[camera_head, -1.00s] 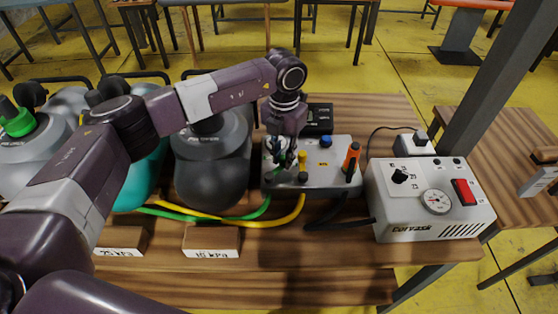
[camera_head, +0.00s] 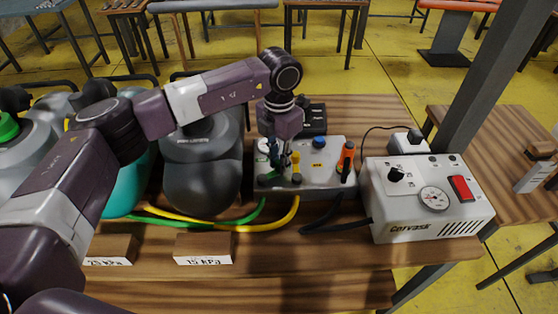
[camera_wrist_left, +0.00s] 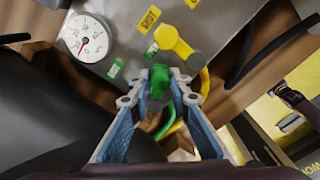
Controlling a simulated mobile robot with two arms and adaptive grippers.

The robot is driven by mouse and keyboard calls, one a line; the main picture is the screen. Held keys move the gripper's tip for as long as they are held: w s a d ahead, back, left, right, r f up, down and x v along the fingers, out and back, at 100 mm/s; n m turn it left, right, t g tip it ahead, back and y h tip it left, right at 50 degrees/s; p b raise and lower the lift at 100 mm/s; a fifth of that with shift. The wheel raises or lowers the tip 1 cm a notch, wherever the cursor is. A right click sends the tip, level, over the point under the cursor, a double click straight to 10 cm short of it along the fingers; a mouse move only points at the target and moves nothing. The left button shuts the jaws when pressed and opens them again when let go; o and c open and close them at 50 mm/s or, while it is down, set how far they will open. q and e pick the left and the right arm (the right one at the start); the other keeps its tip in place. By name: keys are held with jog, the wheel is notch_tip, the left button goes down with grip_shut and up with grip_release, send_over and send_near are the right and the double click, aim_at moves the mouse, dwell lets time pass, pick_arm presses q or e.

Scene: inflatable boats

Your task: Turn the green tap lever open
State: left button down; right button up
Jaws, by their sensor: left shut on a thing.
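The green tap lever (camera_wrist_left: 158,82) shows between the fingertips of my left gripper in the left wrist view. My left gripper (camera_wrist_left: 168,84) is shut on it, with blue-padded fingers on both sides. In the head view my left gripper (camera_head: 281,162) reaches down to the left end of the grey valve box (camera_head: 325,174) and hides most of the lever. The yellow tap lever (camera_wrist_left: 178,45) stands beside the green one, with a yellow hose near it. A round gauge (camera_wrist_left: 84,37) and a "SHUT" label (camera_wrist_left: 149,18) are on the box. My right gripper is not in view.
A white pump unit (camera_head: 425,215) with a dial and red switch stands right of the valve box. An orange lever (camera_head: 346,158) stands at the box's right end. Green and yellow hoses cross the wooden table (camera_head: 350,262).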

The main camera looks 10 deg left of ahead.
pick_arm(q)
jog(key=c, duration=2.1)
grip_release()
jog(key=shift+r, duration=0.1)
notch_tip(320, 180, up, 12)
